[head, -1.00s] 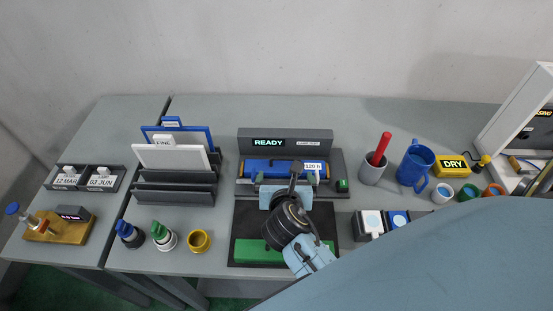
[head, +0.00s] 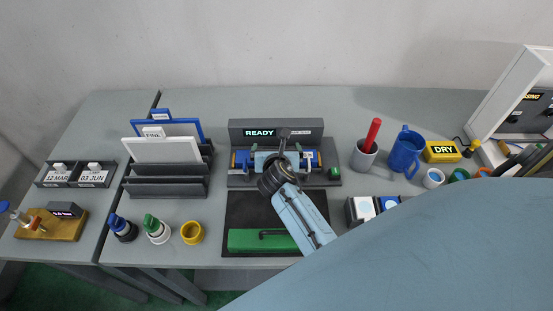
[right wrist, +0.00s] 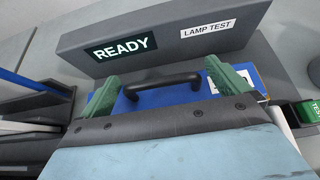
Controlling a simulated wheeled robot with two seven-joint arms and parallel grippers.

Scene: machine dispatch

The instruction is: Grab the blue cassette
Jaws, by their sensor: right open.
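The blue cassette (head: 241,161) sits in the grey station under the READY display (head: 259,133), partly hidden by my right arm. In the right wrist view the blue cassette (right wrist: 184,97) shows its black arched handle (right wrist: 160,84) and a white label at its right end. My right gripper (head: 279,160) is over the cassette. In the right wrist view my right gripper (right wrist: 161,90) is open, its green fingertips apart, one toward each end of the handle. I cannot tell whether they touch the cassette. My left gripper is not in view.
A green cassette (head: 243,240) with a black handle lies on the dark mat (head: 235,210) in front. A file rack (head: 165,187) stands left. A grey cup (head: 363,160) with a red stick and a blue mug (head: 405,152) stand right. A green TEST button (right wrist: 312,111) is beside the station.

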